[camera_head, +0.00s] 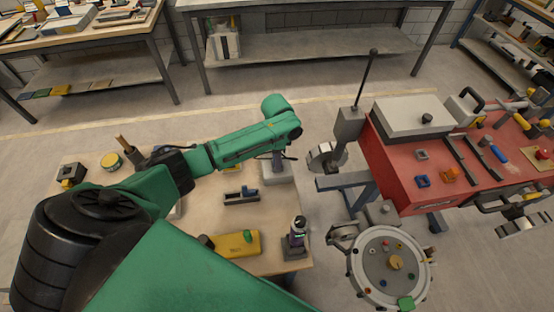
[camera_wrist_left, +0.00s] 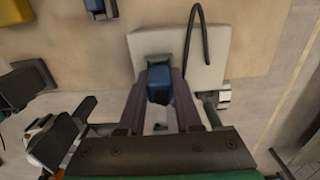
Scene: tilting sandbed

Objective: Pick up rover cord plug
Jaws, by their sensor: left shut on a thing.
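The rover cord plug (camera_wrist_left: 160,84) looks like a small blue block with a dark top, and a black cord (camera_wrist_left: 197,45) curves up beside it. My left gripper (camera_wrist_left: 161,96) is shut on the plug, with one finger on each side. Behind the plug is a pale grey block (camera_wrist_left: 212,58) on the table. In the head view my left gripper (camera_head: 278,160) points down over that pale block (camera_head: 280,176), and the plug cannot be made out there. I cannot tell whether the plug touches the block. My right gripper is not in view.
On the wooden table (camera_head: 215,212) are a dark holder with a blue piece (camera_head: 241,196), a yellow block (camera_head: 238,243) and a dark upright device (camera_head: 296,238). The red sandbed (camera_head: 400,180) stands to the right, with a round metal unit (camera_head: 372,283) in front.

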